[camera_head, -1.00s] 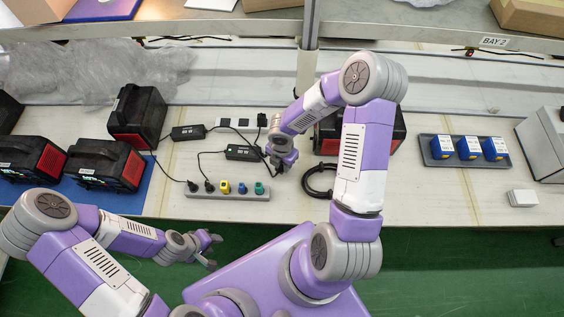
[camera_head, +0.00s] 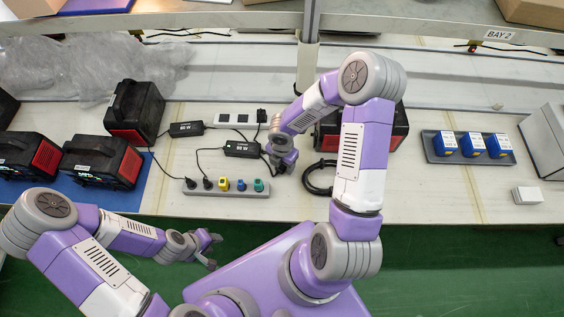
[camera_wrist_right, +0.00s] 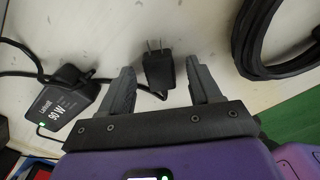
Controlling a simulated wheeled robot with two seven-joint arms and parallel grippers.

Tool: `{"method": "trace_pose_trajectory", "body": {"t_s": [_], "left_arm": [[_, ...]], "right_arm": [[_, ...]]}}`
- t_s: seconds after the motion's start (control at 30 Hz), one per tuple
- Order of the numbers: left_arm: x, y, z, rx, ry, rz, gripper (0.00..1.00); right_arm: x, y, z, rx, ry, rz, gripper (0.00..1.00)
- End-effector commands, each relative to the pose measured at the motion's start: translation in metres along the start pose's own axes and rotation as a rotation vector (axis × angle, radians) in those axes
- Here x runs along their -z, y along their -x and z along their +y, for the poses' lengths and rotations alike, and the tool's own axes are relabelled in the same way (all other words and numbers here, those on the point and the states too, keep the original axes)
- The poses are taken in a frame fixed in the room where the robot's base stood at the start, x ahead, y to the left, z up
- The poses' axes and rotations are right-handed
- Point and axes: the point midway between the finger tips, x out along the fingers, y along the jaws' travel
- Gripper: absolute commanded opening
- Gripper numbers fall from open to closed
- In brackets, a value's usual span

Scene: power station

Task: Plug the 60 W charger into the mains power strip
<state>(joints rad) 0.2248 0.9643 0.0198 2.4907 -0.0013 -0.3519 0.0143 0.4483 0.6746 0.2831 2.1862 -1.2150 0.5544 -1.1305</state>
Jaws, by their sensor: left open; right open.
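My right gripper (camera_head: 282,158) is open, low over the bench beside the nearer black charger brick (camera_head: 242,149). In the right wrist view a black two-pronged plug (camera_wrist_right: 158,70) lies between its spread fingers, apart from both. The brick beside it (camera_wrist_right: 68,100) appears to read 90 W there. A second black brick (camera_head: 187,129), further back, appears to read 60 W. A white strip (camera_head: 236,119) at the back has a black plug (camera_head: 262,115) at its right end. A grey strip (camera_head: 230,190) in front holds black and coloured plugs. My left gripper (camera_head: 211,249) is open and empty before the bench.
Black-and-red power units (camera_head: 103,160) stand at the left, partly on a blue mat. Another (camera_head: 398,126) is partly hidden behind my right arm. A black cable coil (camera_head: 318,180) lies right of my right gripper. A tray of blue packs (camera_head: 470,158) sits further right.

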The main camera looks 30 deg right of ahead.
Motion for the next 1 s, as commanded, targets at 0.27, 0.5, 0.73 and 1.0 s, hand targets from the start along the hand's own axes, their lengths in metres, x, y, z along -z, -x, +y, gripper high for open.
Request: {"method": "trace_pose_trajectory", "body": {"t_s": [0.27, 0.5, 0.73, 1.0], "left_arm": [[0.000, 0.010, 0.004, 0.000, 0.000, 0.000, 0.43], [-0.001, 0.024, 0.009, 0.000, 0.000, 0.000, 0.43], [-0.001, 0.027, 0.010, 0.000, 0.000, 0.000, 0.43], [-0.001, 0.027, 0.010, 0.000, 0.000, 0.000, 0.43]], "right_arm": [[-0.001, 0.025, 0.000, -0.002, -0.001, -0.003, 0.63], [-0.001, 0.064, 0.000, -0.001, -0.001, -0.003, 0.63], [0.000, 0.076, 0.000, 0.000, -0.001, 0.000, 0.63], [0.000, 0.076, 0.000, 0.001, 0.000, 0.000, 0.63]]}}
